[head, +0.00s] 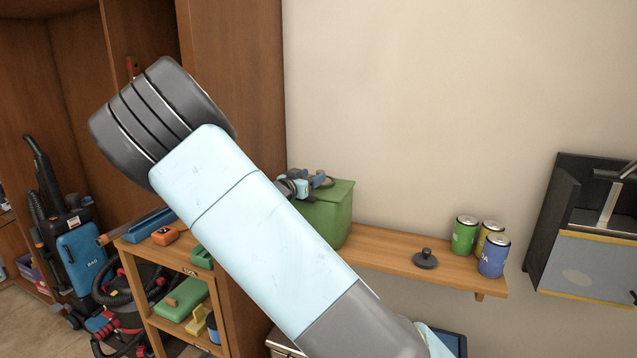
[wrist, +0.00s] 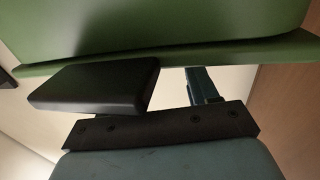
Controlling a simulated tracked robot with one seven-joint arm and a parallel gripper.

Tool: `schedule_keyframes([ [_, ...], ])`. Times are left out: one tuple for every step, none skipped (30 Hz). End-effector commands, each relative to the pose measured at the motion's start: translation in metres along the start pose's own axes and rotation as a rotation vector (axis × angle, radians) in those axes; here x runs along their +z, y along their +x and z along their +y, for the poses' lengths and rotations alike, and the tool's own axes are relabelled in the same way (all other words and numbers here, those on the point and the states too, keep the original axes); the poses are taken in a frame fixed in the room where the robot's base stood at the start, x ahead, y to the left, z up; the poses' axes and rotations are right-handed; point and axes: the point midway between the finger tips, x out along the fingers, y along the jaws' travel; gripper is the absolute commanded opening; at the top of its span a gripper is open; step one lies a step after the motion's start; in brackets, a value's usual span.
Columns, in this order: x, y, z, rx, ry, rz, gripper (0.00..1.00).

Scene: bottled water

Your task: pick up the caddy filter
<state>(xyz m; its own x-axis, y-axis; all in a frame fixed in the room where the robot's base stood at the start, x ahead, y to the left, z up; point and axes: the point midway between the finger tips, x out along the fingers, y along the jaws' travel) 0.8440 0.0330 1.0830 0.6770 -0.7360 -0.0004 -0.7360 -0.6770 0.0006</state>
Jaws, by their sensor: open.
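A green bin-like caddy (head: 325,215) stands on the wooden wall shelf, partly hidden behind my arm. My gripper (head: 308,183) is at the caddy's top left edge in the head view. In the wrist view the caddy's green wall and rim (wrist: 180,35) fill the top, close to my gripper (wrist: 160,85). Its fingers are apart, with a dark pad on one side, and I see nothing held between them. I cannot make out a separate caddy filter with certainty. A small dark round piece with a knob (head: 425,259) lies on the shelf to the right of the caddy.
Green, yellow and blue cans (head: 493,257) stand at the shelf's right end. A black wall unit (head: 581,235) hangs further right. A low wooden rack (head: 150,295) with tools is at lower left, beside a vacuum cleaner (head: 80,255). The wall above the shelf is clear.

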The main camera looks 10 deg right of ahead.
Motion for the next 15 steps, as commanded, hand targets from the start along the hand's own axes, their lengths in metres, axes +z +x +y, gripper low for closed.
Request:
schedule_keyframes([
  [0.0, 0.008, 0.001, 0.003, -0.002, 0.003, 0.59],
  [0.0, 0.012, 0.001, 0.001, -0.002, 0.002, 0.59],
  [0.0, 0.017, 0.0, 0.001, 0.0, 0.001, 0.59],
  [0.0, 0.021, 0.001, 0.002, 0.0, 0.001, 0.59],
  [0.0, 0.024, 0.001, 0.002, 0.0, 0.001, 0.59],
  [0.0, 0.027, 0.001, 0.002, 0.0, 0.0, 0.59],
  [0.0, 0.029, 0.001, 0.002, 0.0, 0.0, 0.59],
  [0.0, 0.031, 0.001, 0.002, -0.001, 0.0, 0.59],
  [0.0, 0.032, 0.001, 0.001, -0.001, 0.0, 0.59],
  [0.0, 0.032, 0.001, 0.001, -0.001, 0.0, 0.59],
  [0.0, 0.033, 0.001, 0.001, 0.0, -0.001, 0.59],
  [0.0, 0.033, 0.0, 0.001, 0.0, -0.001, 0.59],
  [0.0, 0.032, 0.0, 0.001, 0.0, -0.001, 0.59],
  [0.0, 0.032, 0.0, 0.0, 0.0, -0.001, 0.59],
  [0.0, 0.032, 0.0, 0.0, 0.0, -0.001, 0.59],
])
